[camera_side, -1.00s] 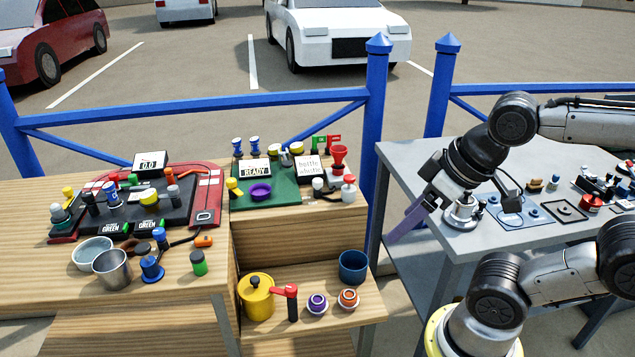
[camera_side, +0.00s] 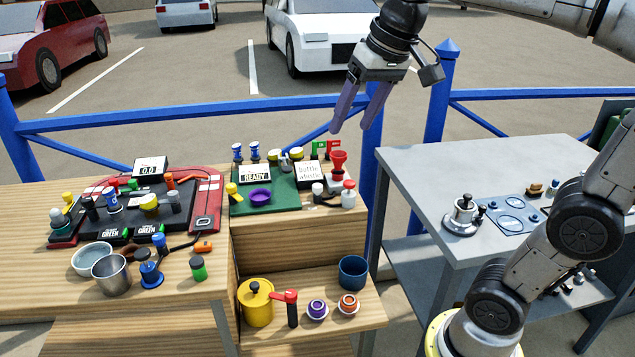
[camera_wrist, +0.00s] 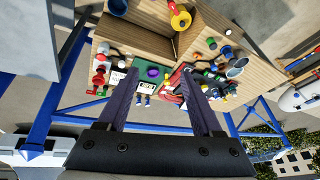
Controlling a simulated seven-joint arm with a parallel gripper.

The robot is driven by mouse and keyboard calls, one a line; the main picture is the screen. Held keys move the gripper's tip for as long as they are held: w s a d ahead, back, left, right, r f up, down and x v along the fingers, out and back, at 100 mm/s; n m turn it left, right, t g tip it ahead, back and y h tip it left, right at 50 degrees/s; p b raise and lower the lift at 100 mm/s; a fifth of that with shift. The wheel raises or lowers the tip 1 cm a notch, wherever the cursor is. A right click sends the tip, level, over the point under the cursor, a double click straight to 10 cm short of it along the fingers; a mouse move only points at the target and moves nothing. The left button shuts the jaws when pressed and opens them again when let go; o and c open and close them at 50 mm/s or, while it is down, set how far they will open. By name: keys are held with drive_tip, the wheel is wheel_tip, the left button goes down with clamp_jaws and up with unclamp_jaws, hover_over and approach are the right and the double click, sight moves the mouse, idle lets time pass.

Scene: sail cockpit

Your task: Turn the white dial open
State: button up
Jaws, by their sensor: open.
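My gripper (camera_side: 351,128) is open and empty, pointing down in the air above and behind the right end of the wooden bench. In the wrist view, its two dark fingers (camera_wrist: 160,72) stand wide apart with the bench scene between and beyond them. A small white-topped knob (camera_side: 317,187) stands at the right front of the green board (camera_side: 285,201). A white piece with a red top (camera_side: 348,192) stands to its right. I cannot tell for sure which of these is the white dial. The gripper touches neither.
A purple ring (camera_side: 260,197), a READY sign (camera_side: 254,171) and a red funnel (camera_side: 338,161) crowd the green board area. A blue railing (camera_side: 200,107) runs behind. A yellow pot (camera_side: 256,301) sits on the lower shelf. A grey table (camera_side: 415,175) stands right.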

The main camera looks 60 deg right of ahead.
drive_tip(key=w+d+m+g, duration=0.15)
drive_tip(key=w+d, duration=0.35)
drive_tip(key=w, duration=0.5)
drive_tip(key=m+g, duration=0.3)
drive_tip(key=m, duration=0.1)
hover_over(318, 185)
wheel_tip(318, 185, down, 18)
wheel_tip(318, 185, down, 13)
drive_tip(key=shift+a+f, duration=0.1)
drive_tip(key=shift+a, duration=0.05)
drive_tip(key=shift+c, duration=0.4)
clamp_jaws()
